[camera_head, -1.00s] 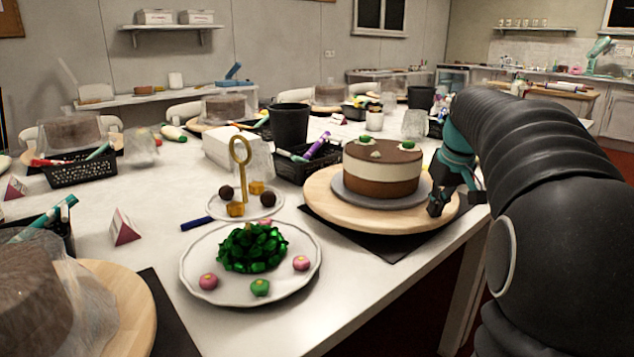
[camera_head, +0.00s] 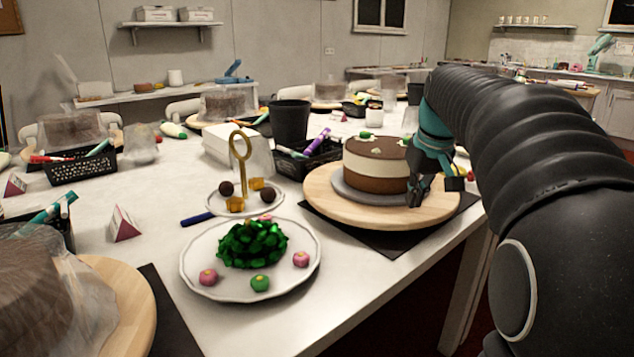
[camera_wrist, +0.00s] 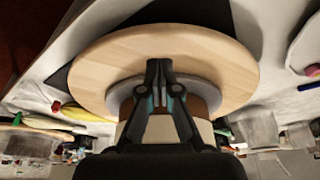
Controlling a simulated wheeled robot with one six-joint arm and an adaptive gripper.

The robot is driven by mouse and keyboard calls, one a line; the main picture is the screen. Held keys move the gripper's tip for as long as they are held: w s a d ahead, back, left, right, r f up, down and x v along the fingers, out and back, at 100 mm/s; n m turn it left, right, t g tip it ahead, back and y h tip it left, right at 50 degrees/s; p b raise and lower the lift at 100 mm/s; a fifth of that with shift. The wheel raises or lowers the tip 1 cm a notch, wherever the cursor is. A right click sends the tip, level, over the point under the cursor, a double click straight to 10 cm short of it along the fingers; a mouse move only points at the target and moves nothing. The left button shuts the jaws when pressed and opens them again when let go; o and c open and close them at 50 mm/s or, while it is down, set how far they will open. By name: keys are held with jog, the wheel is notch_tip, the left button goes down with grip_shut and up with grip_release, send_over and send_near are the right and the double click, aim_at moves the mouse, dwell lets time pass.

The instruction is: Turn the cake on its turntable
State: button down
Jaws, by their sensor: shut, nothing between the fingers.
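The cake (camera_head: 372,172) has a brown top, a cream band and a brown base, with green decorations on top. It sits on a grey board on the round wooden turntable (camera_head: 330,205), near the table's right edge. My gripper (camera_head: 414,203) is shut and empty, pointing down at the right side of the cake, low over the turntable. In the wrist view the shut fingertips (camera_wrist: 159,64) lie in front of the grey board (camera_wrist: 205,88) and the wooden turntable (camera_wrist: 110,62). I cannot tell whether they touch. The arm hides part of the cake's right side.
A white plate (camera_head: 200,285) with green pieces and small sweets stands front left. A gold-handled stand (camera_head: 241,165), a black basket (camera_head: 318,160) and a black cup (camera_head: 290,122) are close to the turntable's left. A dark mat (camera_head: 390,240) lies under it.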

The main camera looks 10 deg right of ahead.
aim_at(375, 217)
jog(key=a, duration=0.2)
jog(key=s+a, duration=0.1)
jog(key=shift+a, duration=0.35)
jog(key=w+a, duration=0.2)
jog(key=w+a+p, duration=0.1)
jog(key=a, duration=0.2)
jog(key=w+a, duration=0.2)
jog(key=a, duration=0.1)
jog(key=shift+w+a, duration=0.2)
jog(key=shift+w, duration=0.15)
jog(key=shift+f, duration=0.1)
jog(key=shift+f+b, duration=0.75)
jog(key=shift+f, duration=0.5)
jog(key=shift+s+d+b, duration=0.1)
jog(key=shift+s+d, duration=0.45)
jog(key=shift+d, duration=0.3)
jog(key=shift+s+d+b, duration=0.1)
jog(key=shift+s+d, duration=0.4)
jog(key=shift+d, duration=0.3)
jog(key=shift+s+d+b, duration=0.1)
jog(key=shift+s+d, duration=0.45)
jog(key=shift+d, duration=0.3)
